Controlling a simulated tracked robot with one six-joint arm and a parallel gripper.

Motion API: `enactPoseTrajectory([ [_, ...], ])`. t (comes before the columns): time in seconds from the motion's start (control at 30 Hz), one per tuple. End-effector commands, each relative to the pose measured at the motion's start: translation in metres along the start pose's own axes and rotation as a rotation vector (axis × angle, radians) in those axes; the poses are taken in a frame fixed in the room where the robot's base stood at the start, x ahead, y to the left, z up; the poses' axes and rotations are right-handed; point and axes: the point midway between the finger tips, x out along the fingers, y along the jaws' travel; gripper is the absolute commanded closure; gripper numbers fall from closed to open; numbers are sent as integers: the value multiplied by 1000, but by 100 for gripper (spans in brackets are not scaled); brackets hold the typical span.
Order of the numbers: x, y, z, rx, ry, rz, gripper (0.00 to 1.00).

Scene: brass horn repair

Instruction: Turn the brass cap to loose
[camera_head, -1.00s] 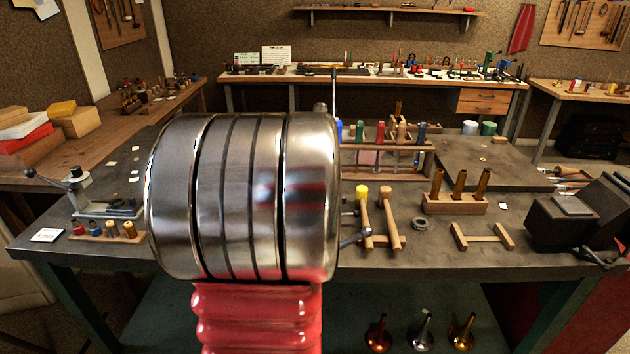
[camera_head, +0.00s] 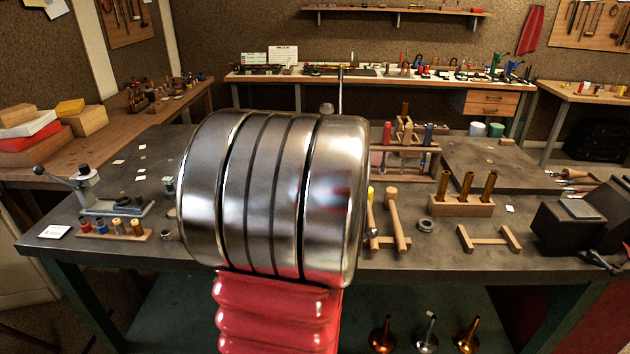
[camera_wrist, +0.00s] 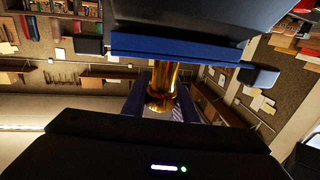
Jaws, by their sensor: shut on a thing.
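In the wrist view, my gripper (camera_wrist: 162,86) is shut on the brass cap (camera_wrist: 160,90), a shiny amber-gold cylinder between the two dark jaws. The upper jaw has a blue edge. The jaws cover part of the cap, and what it sits on is hard to make out. I cannot tell from this view how far the cap is turned. In the head view, my large steel arm link blocks the middle of the bench, and neither my gripper nor the cap shows there.
On the workbench (camera_head: 400,270) stand a wooden block with brass tubes (camera_head: 465,205), a mallet (camera_head: 396,220), a wooden cradle (camera_head: 490,240) and a dark vise (camera_head: 585,225) at right. A lever tool (camera_head: 95,195) and a rack of small bottles (camera_head: 115,230) stand at left.

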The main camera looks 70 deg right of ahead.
Motion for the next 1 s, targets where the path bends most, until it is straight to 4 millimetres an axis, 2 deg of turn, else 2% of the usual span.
enactPoseTrajectory([
  [0.2, 1, 0, -2, -1, 5, 0, 96],
  [0.23, 1, 0, -2, -1, 5, 0, 73],
  [0.5, 1, 0, -1, 0, 3, 1, 55],
  [0.8, 0, 0, -2, 0, 3, 1, 55],
  [1.0, 1, 0, -15, -1, 5, 0, 55],
])
